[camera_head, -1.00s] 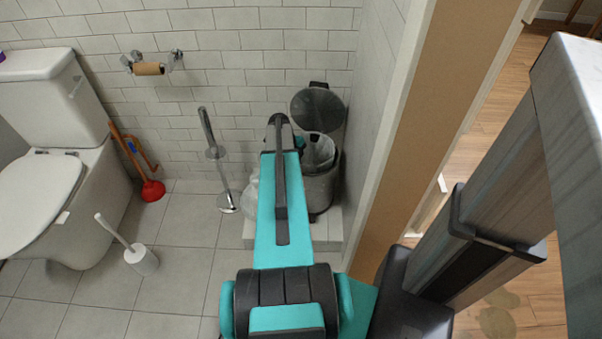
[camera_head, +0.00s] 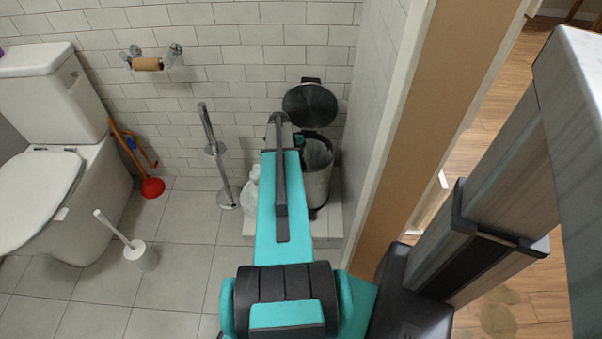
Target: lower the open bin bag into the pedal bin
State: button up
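The pedal bin (camera_head: 319,188) is a grey metal cylinder standing upright beside the right wall. Its dark round lid (camera_head: 310,106) is raised at the back. A pale translucent bin bag (camera_head: 317,154) shows in the bin's mouth, at about rim level; its left part and lower end are hidden. My teal arm reaches towards the bin and covers its left side. Only a small teal piece at the end of my gripper (camera_head: 299,140) shows beside the bin's mouth. The fingers are hidden, so I cannot see whether they hold the bag.
A white, crumpled bag (camera_head: 250,192) rests left of my arm, on the low tiled step (camera_head: 328,223). A metal stand (camera_head: 215,150), toilet brush (camera_head: 141,256), red plunger (camera_head: 152,187) and toilet (camera_head: 50,190) stand left. The floor between is clear.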

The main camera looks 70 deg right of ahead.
jog(key=p+v, duration=0.2)
jog(key=v, duration=1.1)
jog(key=shift+r, duration=0.4)
jog(key=shift+w, duration=0.1)
dwell(1.0)
